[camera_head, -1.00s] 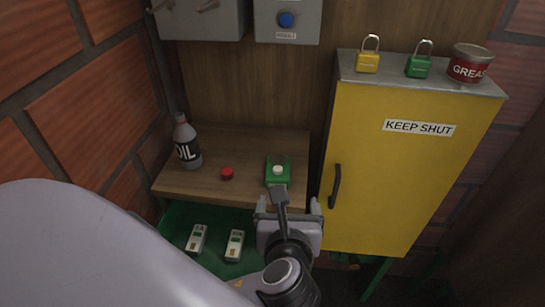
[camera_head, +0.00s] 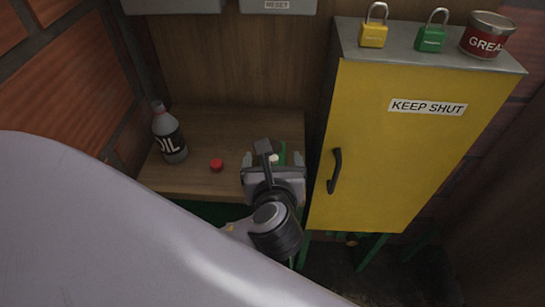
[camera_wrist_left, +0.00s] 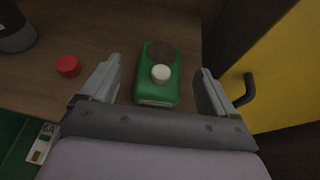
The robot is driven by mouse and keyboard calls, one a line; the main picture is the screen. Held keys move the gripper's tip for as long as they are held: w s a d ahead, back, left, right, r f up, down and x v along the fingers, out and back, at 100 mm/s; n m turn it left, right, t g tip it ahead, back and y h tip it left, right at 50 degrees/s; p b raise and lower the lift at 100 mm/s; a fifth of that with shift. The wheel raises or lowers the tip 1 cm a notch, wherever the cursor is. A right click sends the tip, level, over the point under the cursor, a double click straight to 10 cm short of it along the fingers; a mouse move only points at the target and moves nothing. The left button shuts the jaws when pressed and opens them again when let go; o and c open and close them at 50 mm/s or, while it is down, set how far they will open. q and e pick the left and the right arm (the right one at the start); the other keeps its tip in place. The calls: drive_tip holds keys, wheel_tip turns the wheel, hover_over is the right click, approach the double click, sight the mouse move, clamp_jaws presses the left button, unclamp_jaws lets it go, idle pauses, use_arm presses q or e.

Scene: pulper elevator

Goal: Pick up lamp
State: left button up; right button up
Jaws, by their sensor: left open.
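The lamp (camera_wrist_left: 158,92) looks like a small green box with a round white knob on top. It sits on the wooden shelf top. In the head view the lamp (camera_head: 283,150) is mostly hidden behind my left gripper (camera_head: 273,160). In the left wrist view my left gripper (camera_wrist_left: 160,68) is open, with one finger on each side of the lamp and a gap on both sides. The fingers do not appear to touch it. My right gripper is not in view.
On the wooden top (camera_head: 215,135), a red cap (camera_head: 216,165) and an oil bottle (camera_head: 169,138) stand left of the lamp. A yellow cabinet (camera_head: 400,150) rises close on the right, its dark handle (camera_head: 335,171) facing out. A drawer with labelled white items (camera_wrist_left: 42,142) lies below.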

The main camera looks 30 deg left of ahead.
sight(273, 162)
use_arm(q)
drive_tip(key=x, duration=0.4)
drive_tip(key=shift+d+f, duration=0.1)
drive_tip(key=shift+f, duration=0.35)
drive_tip(key=c, duration=1.2)
drive_tip(key=shift+r, duration=0.15)
